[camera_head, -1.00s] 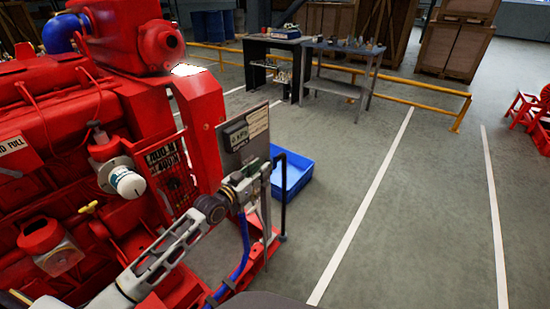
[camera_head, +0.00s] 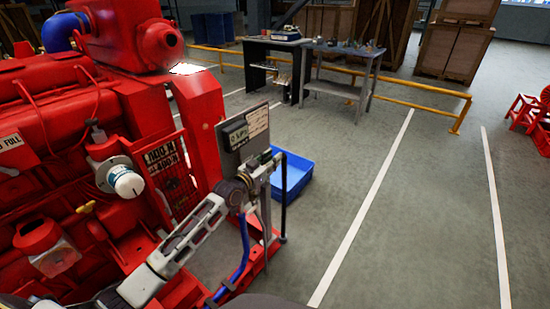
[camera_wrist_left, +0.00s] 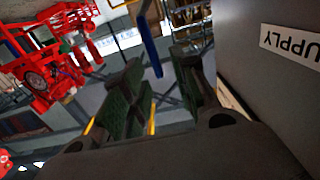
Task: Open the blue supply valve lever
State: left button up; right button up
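The blue supply valve lever (camera_wrist_left: 150,45) shows in the left wrist view as a narrow blue bar, ahead of the gap between my left fingers. A white label reading SUPPLY (camera_wrist_left: 290,45) is on the grey panel at the right of that view. My left gripper (camera_wrist_left: 160,95) is open, with green-faced fingers apart and nothing visible between them. In the head view my left gripper (camera_head: 264,163) is at the right edge of the grey panel (camera_head: 243,137). The lever cannot be made out in the head view. My right gripper is not in view.
The red diesel engine (camera_head: 60,130) fills the left side. A blue bin (camera_head: 298,177) lies on the floor behind the panel, and a dark upright post (camera_head: 284,205) stands close to my gripper. Workbenches (camera_head: 342,52) stand farther back.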

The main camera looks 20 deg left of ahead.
pick_arm(q)
jog(key=shift+x, duration=1)
jog(key=shift+c, duration=0.4)
grip_shut()
